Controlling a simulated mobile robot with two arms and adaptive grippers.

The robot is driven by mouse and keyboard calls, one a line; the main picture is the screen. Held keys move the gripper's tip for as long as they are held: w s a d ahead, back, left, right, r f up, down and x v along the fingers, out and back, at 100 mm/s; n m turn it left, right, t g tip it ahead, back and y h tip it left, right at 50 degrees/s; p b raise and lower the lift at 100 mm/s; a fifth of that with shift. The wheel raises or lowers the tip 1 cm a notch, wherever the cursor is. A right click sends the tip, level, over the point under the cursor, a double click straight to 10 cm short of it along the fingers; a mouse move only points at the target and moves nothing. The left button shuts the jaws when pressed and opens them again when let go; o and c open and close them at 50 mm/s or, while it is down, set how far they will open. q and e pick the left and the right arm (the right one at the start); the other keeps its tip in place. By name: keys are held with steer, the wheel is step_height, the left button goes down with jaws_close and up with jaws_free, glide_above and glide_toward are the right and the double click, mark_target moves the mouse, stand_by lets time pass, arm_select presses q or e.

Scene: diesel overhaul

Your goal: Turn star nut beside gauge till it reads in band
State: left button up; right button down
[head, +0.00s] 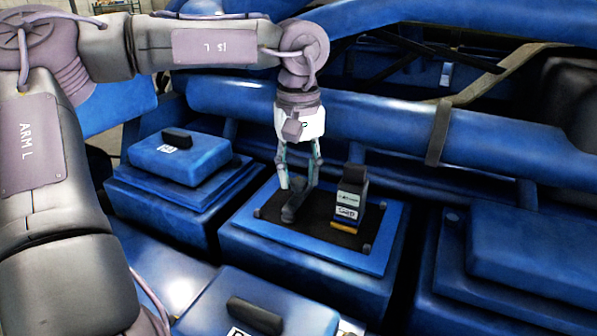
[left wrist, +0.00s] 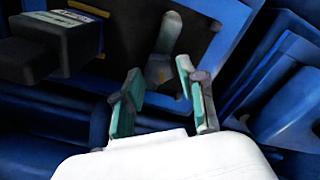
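The star nut (head: 290,212) appears as a dark grey, lobed part on a black plate, beside the gauge (head: 347,205). The gauge is a small upright dark block with a pale label and a yellow strip at its foot; its reading is too small to make out. My left gripper (head: 298,184) points down over the nut, fingers apart. In the left wrist view, a grey lobe of the nut (left wrist: 170,40) shows just beyond and between the teal-padded fingertips (left wrist: 160,74), with no clear contact. The gauge's dark body also shows there (left wrist: 45,50). My right gripper is not in view.
The black plate lies on a blue block (head: 300,250). Blue covers with dark handles stand to the left (head: 200,160) and in front (head: 290,305). A thick blue pipe (head: 380,130) runs close behind the gripper. The gauge stands close to the gripper's right.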

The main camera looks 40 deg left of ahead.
mark_target(298, 179)
arm_select(q)
steer(key=shift+o, duration=0.7)
step_height(298, 179, up, 12)
stand_by(0.6)
